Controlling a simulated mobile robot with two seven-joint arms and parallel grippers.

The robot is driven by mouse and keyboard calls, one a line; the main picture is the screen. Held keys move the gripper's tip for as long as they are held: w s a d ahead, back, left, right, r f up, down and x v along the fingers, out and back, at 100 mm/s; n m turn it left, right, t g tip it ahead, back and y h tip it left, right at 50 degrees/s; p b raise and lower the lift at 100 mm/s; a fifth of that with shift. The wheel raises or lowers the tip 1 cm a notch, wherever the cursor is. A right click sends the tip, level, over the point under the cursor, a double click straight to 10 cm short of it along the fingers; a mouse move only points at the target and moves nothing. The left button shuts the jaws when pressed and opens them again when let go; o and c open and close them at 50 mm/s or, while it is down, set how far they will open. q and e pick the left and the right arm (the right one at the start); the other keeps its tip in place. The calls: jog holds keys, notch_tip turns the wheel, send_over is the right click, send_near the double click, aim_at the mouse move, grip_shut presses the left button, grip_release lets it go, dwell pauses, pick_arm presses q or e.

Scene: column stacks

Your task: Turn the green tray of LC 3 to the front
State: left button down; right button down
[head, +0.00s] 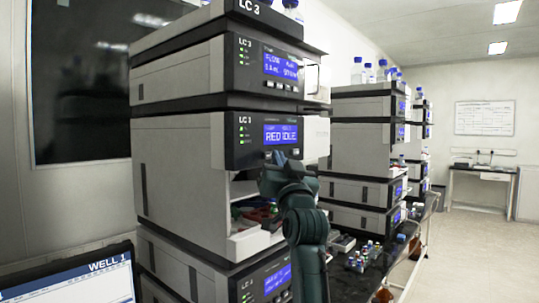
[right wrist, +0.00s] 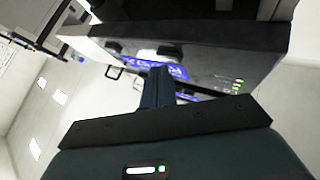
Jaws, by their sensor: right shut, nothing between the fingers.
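The LC 3 stack (head: 180,160) stands left of centre in the head view. The sampler's blue display (head: 281,133) reads "RED IDLE". In the open bay below it, a red tray piece (head: 263,213) shows at the front. A small green part (head: 236,211) shows to its left; my right arm hides part of the bay. My right gripper (head: 279,160) is at the front panel just below the display. In the right wrist view, its shut, empty fingers (right wrist: 158,86) point at the panel by the blue display (right wrist: 150,64); I cannot tell whether they touch. My left gripper is out of view.
A dark bench (head: 350,275) runs right of the stack, with vials (head: 365,255) close to my right arm. More instrument stacks (head: 362,150) stand behind. A laptop screen (head: 75,280) marked "WELL 1" is at lower left. The floor at right is clear.

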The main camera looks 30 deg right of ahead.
jog(key=shift+w+a, duration=0.2)
jog(key=shift+w, duration=0.15)
dwell(0.7)
dwell(0.4)
jog(key=shift+s+d, duration=0.35)
jog(key=shift+s, duration=0.4)
jog(key=shift+s+p, duration=0.1)
jog(key=shift+p, duration=0.2)
jog(key=shift+s+d, duration=0.3)
jog(key=shift+s, duration=0.45)
jog(key=shift+s+d, duration=0.35)
jog(key=shift+s, duration=0.35)
jog(key=shift+s+d, duration=0.3)
jog(key=shift+s, duration=0.45)
dwell(3.2)
